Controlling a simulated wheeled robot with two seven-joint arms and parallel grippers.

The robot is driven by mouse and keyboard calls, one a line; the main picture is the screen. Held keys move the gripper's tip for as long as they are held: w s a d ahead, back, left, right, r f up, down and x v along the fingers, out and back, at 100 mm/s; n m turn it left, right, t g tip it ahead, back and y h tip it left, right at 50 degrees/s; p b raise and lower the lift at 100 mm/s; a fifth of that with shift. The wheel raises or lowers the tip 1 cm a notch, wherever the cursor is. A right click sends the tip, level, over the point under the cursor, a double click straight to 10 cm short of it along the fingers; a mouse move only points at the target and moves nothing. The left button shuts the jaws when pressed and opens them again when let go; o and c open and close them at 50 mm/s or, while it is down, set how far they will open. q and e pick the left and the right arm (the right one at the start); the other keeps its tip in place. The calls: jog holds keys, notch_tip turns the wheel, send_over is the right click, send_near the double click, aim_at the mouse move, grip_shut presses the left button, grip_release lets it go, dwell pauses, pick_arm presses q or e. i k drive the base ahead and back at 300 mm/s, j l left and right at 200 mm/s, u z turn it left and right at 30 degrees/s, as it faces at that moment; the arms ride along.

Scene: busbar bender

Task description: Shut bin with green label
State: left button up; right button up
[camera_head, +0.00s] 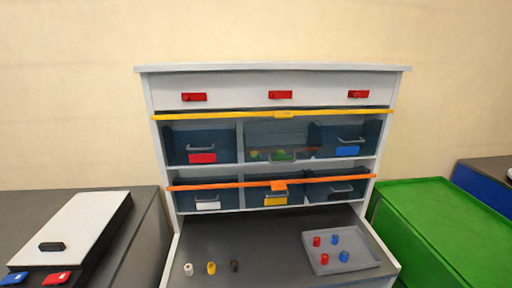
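The bin with the green label (283,157) is in the middle of the upper row of the grey cabinet. Its label and handle sit low in the opening, and small green and brownish pieces (256,155) show beside and behind it. It looks different from its neighbours, with a paler area above the label; I cannot tell exactly how far it is out or tilted. A yellow bar (284,114) runs across the top of this row. Neither of my grippers is in view.
Red-label (202,158) and blue-label (347,151) bins flank it. An orange bar (230,185) crosses the lower bins, including white-label (208,204) and yellow-label (276,201) ones. Below, a grey tray (364,262) holds red and blue pieces. A green box (440,225) stands right.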

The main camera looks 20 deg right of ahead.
aim_at(280, 143)
jog(key=i+z, duration=0.2)
jog(key=z, duration=0.2)
jog(key=i+z, duration=0.35)
jog(key=k+l, duration=0.05)
jog(key=k, duration=0.05)
